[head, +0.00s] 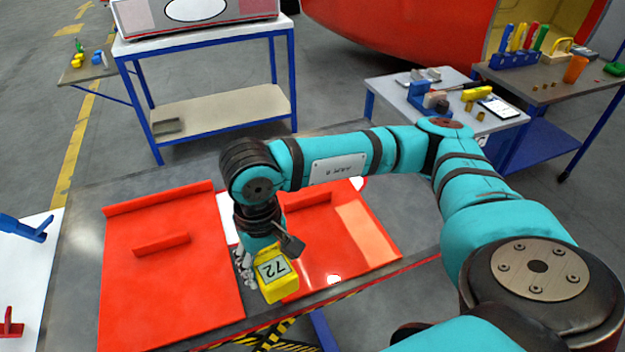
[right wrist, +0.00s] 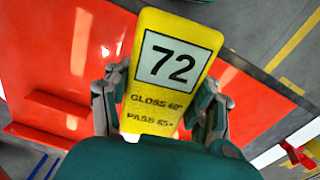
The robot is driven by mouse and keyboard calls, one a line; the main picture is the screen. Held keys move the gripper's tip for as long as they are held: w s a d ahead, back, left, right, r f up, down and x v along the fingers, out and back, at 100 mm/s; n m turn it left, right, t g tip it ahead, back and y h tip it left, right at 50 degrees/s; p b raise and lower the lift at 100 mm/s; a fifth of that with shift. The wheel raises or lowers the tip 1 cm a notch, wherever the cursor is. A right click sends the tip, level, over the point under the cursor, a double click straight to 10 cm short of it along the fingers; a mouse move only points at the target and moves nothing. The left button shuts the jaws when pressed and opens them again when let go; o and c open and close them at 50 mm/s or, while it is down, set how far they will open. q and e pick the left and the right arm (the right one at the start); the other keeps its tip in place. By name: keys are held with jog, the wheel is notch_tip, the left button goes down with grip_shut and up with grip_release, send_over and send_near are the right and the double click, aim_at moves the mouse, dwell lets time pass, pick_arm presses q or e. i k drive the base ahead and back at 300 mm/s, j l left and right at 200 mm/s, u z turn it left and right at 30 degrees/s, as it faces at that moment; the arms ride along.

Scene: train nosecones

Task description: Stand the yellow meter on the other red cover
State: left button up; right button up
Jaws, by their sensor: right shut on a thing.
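The yellow meter (head: 272,284), with a display reading 72, is held by my right gripper (head: 264,254) over the near left part of the right red cover (head: 375,240). I cannot tell whether its end touches the cover. In the right wrist view the fingers of my right gripper (right wrist: 165,105) are shut on both sides of the meter (right wrist: 172,85), its face towards the camera. The left red cover (head: 165,290) lies flat beside the other, bare except for its raised handle bar. My left gripper is not in view.
Both covers lie on a grey table (head: 85,205) with a striped front edge. A white surface (head: 35,270) with blue and red pieces is at the left. Behind stand a blue-framed cart (head: 210,110) and a small table (head: 390,95) with tools.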

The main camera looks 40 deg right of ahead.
aim_at(330, 247)
jog(key=k+l+u, duration=0.1)
jog(key=l+u, duration=0.15)
jog(key=l, duration=0.2)
jog(key=k+l+u, duration=0.2)
jog(key=l, duration=0.3)
jog(key=k+l+u, duration=0.25)
jog(key=l, duration=0.15)
jog(key=k+l+u, duration=0.2)
jog(key=l, duration=0.2)
jog(key=k+l+u, duration=0.25)
jog(key=i+l, duration=0.05)
jog(key=l, duration=0.1)
